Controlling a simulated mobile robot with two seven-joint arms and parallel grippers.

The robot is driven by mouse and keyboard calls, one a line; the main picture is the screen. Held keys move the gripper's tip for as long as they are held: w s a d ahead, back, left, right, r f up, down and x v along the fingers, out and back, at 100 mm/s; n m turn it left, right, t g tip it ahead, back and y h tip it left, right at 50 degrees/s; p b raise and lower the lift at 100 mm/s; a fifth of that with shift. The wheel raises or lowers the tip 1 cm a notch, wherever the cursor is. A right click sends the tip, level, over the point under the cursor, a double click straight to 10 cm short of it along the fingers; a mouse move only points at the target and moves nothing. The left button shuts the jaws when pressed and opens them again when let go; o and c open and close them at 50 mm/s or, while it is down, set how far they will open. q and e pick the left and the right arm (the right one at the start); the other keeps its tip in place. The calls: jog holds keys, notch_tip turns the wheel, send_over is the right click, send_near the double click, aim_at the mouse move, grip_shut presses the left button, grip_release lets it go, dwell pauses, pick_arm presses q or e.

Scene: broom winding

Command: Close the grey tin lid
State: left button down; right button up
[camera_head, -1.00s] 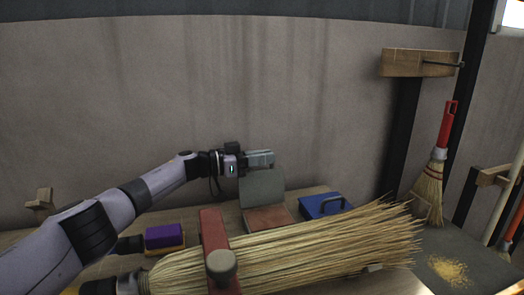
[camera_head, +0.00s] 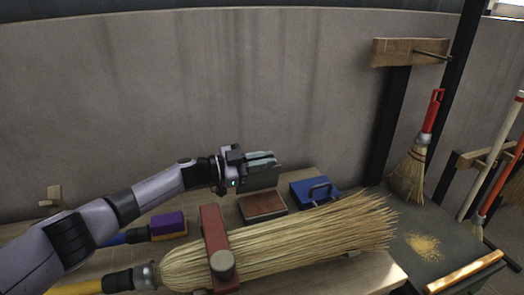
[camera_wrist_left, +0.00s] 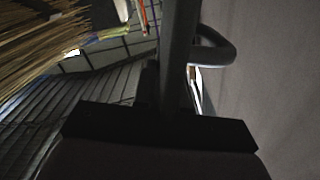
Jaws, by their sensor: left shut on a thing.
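The grey tin (camera_head: 263,218) sits open on the bench behind the big broom head, with a brown surface showing inside. Its grey lid (camera_head: 264,182) stands raised at the back, dark on the side facing me. My left gripper (camera_head: 266,160) is at the top edge of the lid, shut on it; the fingers partly cover that edge. The left wrist view is dark, and the lid cannot be made out clearly there. My right gripper is not in view.
A large straw broom head (camera_head: 310,236) lies in front of the tin under a red clamp bar (camera_head: 214,235). A blue box with a handle (camera_head: 312,191) stands right of the tin. A purple and yellow block (camera_head: 168,226) lies left. The wall is close behind.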

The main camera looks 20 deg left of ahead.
pick_arm(q)
jog(key=shift+s+d, duration=0.1)
jog(key=shift+s, duration=0.05)
dwell(0.3)
jog(key=c, duration=1.2)
grip_release()
jog(key=shift+f, duration=0.1)
jog(key=shift+v, duration=3.6)
jog(key=shift+p+v, duration=0.8)
jog(key=shift+v, duration=3.35)
